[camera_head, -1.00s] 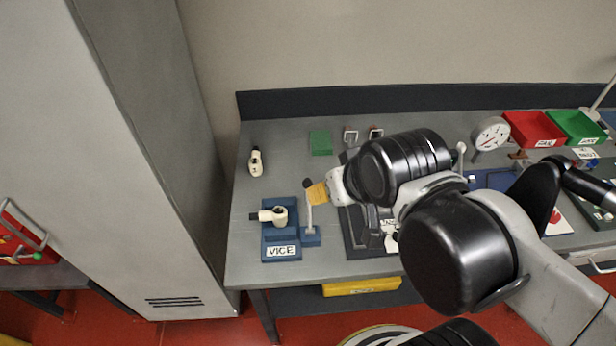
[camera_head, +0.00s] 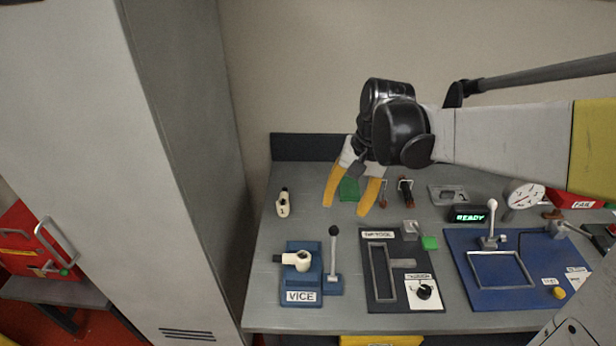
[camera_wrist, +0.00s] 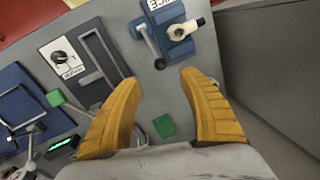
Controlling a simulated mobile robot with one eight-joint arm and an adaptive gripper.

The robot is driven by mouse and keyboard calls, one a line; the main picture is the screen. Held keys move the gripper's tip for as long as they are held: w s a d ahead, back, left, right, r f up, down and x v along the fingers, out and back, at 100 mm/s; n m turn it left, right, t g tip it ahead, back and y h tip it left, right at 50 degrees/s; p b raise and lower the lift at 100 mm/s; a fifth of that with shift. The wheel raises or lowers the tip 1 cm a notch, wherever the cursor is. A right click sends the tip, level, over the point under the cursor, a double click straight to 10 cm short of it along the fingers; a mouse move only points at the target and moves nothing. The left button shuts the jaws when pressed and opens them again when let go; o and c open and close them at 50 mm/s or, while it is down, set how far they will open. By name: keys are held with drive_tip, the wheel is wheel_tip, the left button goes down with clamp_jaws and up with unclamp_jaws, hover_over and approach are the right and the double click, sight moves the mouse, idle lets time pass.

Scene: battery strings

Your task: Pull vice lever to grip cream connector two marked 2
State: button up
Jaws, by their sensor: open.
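The blue vice (camera_head: 303,272) with a white VICE label stands at the left of the bench. A cream connector (camera_head: 301,260) sits in it, its narrow end pointing left; I cannot read a mark on it. The vice lever (camera_head: 334,255), a grey rod with a dark knob, stands upright at the vice's right side. In the wrist view the vice (camera_wrist: 176,27), cream connector (camera_wrist: 186,30) and lever (camera_wrist: 148,42) lie beyond my fingertips. My gripper (camera_head: 346,207) is open and empty, its two yellow fingers pointing down above the bench, behind and apart from the lever.
Another cream connector (camera_head: 283,203) stands at the back left. A green block (camera_head: 349,189) lies behind my fingers. A dark tool panel (camera_head: 407,299) is right of the vice, and a blue fixture board (camera_head: 512,297) lies farther right. A grey cabinet (camera_head: 190,200) borders the left.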

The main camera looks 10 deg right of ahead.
sight(335, 228)
drive_tip(key=f+b, duration=0.1)
drive_tip(key=f, duration=0.2)
drive_tip(key=a+f+b, duration=0.1)
drive_tip(key=f, duration=0.2)
drive_tip(key=f+b, duration=0.1)
drive_tip(key=f, duration=0.3)
drive_tip(key=shift+w+a+f+b, duration=0.1)
drive_tip(key=shift+w+a+b, duration=0.2)
drive_tip(key=shift+w+a, duration=0.1)
clamp_jaws()
